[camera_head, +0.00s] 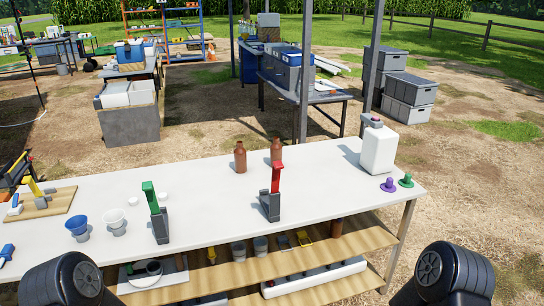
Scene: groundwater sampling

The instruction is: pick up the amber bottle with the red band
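Two brown amber bottles stand upright at the far edge of the white table, the left one (240,158) a little apart from the right one (276,151). No red band can be made out on either at this size. A tool with a red handle and dark grey base (271,198) stands in front of the right bottle and is close to its lower part in the picture. Dark parts of my two arms show at the bottom left and bottom right corners. Neither gripper is in view.
A green-handled tool (156,214), blue cup (78,227) and white cup (115,221) stand on the white table (200,187). A white jug (377,149), purple stopper (388,185) and green stopper (406,180) are at right. Shelves below hold cups and trays.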

